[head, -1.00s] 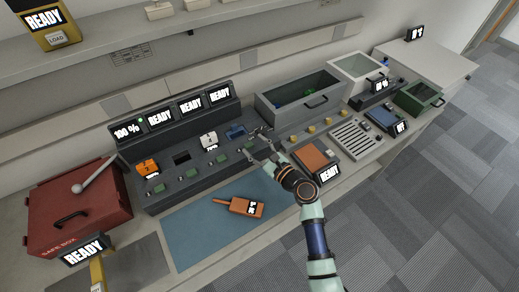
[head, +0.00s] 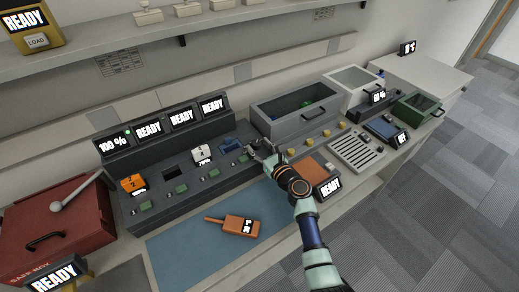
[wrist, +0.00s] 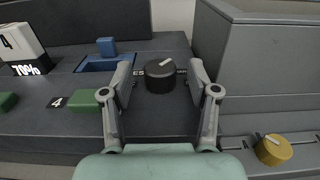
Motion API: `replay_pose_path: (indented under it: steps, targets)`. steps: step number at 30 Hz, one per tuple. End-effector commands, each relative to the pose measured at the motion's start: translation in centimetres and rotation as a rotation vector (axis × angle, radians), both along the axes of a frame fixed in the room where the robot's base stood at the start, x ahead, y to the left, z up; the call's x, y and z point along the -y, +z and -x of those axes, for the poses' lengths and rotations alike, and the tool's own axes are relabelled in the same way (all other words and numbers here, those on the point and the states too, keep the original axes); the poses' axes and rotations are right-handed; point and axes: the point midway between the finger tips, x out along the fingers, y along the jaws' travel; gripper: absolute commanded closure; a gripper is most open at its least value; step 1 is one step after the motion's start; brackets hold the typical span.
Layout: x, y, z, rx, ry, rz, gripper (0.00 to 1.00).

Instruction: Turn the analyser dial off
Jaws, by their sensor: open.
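A round black dial (wrist: 160,78) with a pale pointer mark stands on the dark dock's right end in the wrist view. Lettering on the panel beside it is partly covered. My gripper (wrist: 161,92) is open, with one finger on each side of the dial and small gaps between. In the head view my gripper (head: 264,150) is over the right end of the dark dock (head: 140,205), hiding most of the dial. I cannot tell from lettering whether this dial is the analyser's.
A grey bin (head: 303,125) stands close to the gripper's right, with several yellow knobs (wrist: 273,150) along its front. A blue block (wrist: 107,46) and green buttons (wrist: 86,100) are to the left.

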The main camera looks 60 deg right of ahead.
Motion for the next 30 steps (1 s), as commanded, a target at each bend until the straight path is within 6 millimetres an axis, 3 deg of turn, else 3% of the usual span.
replay_pose_path:
  steps: [4, 15, 30]
  targets:
    - [-0.02, 0.04, 0.03, 0.000, 0.000, 0.000, 0.42]
    - [-0.03, 0.02, 0.05, -0.001, 0.000, 0.001, 1.00]
    - [0.54, -0.23, 0.32, -0.001, 0.276, 0.000, 1.00]
